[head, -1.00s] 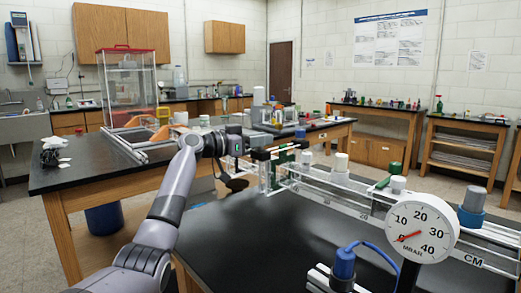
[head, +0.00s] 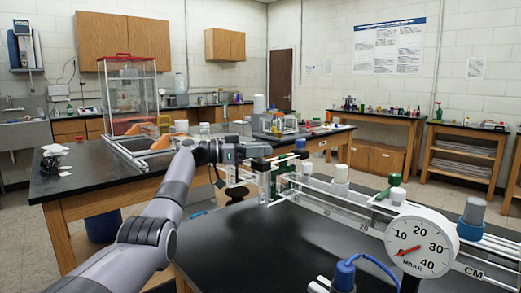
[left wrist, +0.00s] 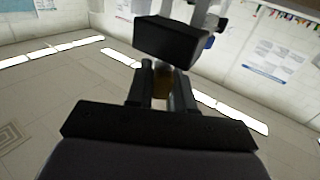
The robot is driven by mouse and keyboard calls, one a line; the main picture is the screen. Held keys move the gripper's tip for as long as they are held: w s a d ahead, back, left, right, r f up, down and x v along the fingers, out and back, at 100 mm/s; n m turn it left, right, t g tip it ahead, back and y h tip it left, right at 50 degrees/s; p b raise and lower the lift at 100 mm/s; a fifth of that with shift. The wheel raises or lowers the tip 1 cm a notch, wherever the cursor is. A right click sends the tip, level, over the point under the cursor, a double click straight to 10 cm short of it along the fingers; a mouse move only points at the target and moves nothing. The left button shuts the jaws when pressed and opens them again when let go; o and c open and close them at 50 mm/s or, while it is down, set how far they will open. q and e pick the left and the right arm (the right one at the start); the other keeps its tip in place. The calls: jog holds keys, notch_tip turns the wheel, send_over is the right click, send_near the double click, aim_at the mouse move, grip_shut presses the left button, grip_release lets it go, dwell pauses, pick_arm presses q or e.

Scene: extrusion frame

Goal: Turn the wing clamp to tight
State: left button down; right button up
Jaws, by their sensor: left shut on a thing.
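My left gripper (head: 262,157) reaches the left end of the clear rail frame (head: 325,196) on the near black bench. In the left wrist view, its two dark fingers (left wrist: 163,92) are closed on a small brownish piece (left wrist: 162,76), seemingly the wing clamp. A black block (left wrist: 170,41) stands just past the fingertips there. In the head view the gripper and the black parts by the rail end merge, so the clamp's wing and its angle are not clear. A green part (head: 285,180) sits just right of the gripper. My right gripper is not in view.
A round dial gauge (head: 422,243) stands at the near right of the bench. A blue-capped fitting with a cable (head: 345,272) is at the front. White, green and grey-blue stoppers (head: 474,211) stand along the rails. The bench top (head: 300,243) before them is clear.

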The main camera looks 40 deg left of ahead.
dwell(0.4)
pick_arm(q)
jog(key=c, duration=1.1)
grip_release()
jog(key=shift+d, duration=0.1)
jog(key=shift+s, duration=0.1)
jog(key=b+v, duration=0.1)
jog(key=v, duration=0.6)
jog(key=shift+b, duration=0.3)
